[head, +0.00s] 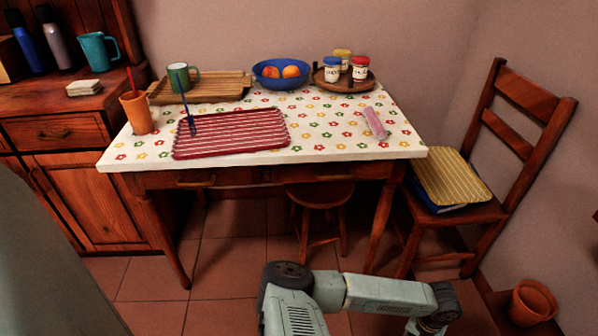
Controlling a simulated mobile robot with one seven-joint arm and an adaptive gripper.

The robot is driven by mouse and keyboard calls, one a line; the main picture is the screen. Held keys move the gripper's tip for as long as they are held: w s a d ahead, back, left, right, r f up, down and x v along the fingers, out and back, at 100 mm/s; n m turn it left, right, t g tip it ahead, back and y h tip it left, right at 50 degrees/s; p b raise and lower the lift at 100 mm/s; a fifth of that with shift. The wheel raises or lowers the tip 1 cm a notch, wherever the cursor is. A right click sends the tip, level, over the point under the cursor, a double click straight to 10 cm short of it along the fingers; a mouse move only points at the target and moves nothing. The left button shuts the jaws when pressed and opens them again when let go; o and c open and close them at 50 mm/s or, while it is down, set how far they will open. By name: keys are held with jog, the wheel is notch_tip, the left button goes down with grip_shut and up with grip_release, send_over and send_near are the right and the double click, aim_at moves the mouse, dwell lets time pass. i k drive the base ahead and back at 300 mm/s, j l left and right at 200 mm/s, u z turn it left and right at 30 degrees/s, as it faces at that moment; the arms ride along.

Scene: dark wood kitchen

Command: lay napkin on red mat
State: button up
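My arm is folded low at the bottom of the head view, well in front of the table. Its end runs out of the bottom edge, so my gripper does not show.
A terracotta cup (138,113), wooden tray (207,91), green mug (183,77), blue fruit bowl (281,79) and round jar tray (345,86) stand along the table's left and back. A chair (520,130) holds a yellow striped mat (452,180). A stool (320,193) is under the table.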

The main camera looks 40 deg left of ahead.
aim_at(245, 131)
jog(key=u, duration=1.25)
